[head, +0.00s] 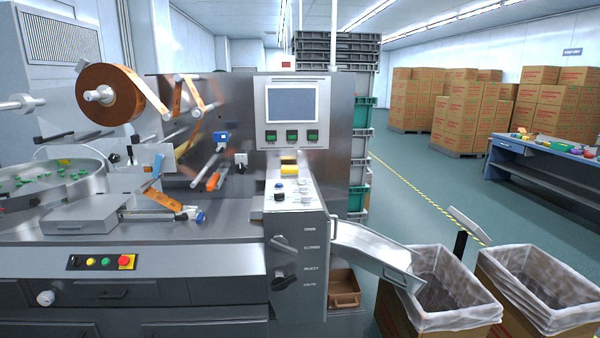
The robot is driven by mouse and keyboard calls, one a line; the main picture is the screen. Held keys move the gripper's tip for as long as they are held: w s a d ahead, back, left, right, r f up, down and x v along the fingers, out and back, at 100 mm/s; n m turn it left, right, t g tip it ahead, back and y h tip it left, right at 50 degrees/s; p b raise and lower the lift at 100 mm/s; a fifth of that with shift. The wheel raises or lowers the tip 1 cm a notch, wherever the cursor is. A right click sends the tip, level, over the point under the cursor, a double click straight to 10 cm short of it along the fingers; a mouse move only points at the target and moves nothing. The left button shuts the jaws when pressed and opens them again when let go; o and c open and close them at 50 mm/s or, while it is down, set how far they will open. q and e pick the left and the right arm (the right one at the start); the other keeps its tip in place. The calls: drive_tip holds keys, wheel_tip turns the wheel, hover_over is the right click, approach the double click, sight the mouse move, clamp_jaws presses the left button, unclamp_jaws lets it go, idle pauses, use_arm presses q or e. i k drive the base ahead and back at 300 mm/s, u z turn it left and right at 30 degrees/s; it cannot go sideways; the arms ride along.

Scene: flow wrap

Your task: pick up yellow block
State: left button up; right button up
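A small yellow block-like piece (289,166) sits on the wrapping machine, just below the screen panel and above the sloped control face. I cannot tell whether it is loose or part of the machine. Small coloured items (545,143), too small to make out singly, lie on the blue-topped table (545,153) at the far right. Neither of my grippers is in the head view.
The steel machine (190,265) fills the left and middle. A metal chute (370,245) slopes down towards a lined carton (445,315); another lined carton (550,320) stands to its right. Stacked boxes (475,115) stand behind. Open floor (420,190) lies between machine and table.

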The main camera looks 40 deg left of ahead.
sight(286, 170)
drive_tip(key=u, duration=0.15)
drive_tip(key=i, duration=0.95)
drive_tip(key=u, duration=0.4)
